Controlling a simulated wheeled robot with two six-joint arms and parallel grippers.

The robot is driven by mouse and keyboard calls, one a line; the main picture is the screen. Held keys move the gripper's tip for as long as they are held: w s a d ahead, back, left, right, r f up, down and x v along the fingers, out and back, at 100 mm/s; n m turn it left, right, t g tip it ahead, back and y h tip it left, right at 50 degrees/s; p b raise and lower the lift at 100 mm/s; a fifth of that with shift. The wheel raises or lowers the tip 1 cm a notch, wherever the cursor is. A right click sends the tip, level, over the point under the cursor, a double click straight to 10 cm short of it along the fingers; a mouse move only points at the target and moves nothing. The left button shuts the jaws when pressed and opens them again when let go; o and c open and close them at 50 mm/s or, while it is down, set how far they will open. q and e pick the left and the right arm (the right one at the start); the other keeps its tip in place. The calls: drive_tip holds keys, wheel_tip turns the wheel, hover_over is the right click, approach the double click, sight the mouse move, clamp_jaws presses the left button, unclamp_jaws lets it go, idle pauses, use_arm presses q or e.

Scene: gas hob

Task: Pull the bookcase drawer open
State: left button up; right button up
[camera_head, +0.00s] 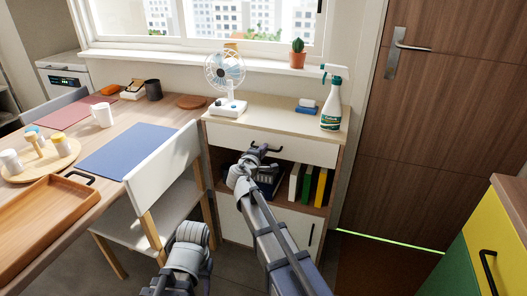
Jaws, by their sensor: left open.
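The bookcase (208,165) stands below the window, with a white drawer front (305,150) just under its top. The drawer looks shut, its front about level with the case. Its dark handle (274,150) is at the middle of the front, partly hidden by my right gripper (257,150). The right gripper's dark fingers are at the handle; whether they close around it or only touch it I cannot tell. My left gripper (193,233) is low in front of the bookcase, beside the white chair, away from the drawer. It is open; its fingers are hardly visible.
A fan (227,75), a blue-and-white item (306,106) and a spray bottle (331,105) stand on the bookcase. Books (308,185) fill part of the shelf below. A white chair (165,165) stands close on the left. Floor shows right, before the door (440,130).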

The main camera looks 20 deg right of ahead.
clamp_jaws()
idle(1.0)
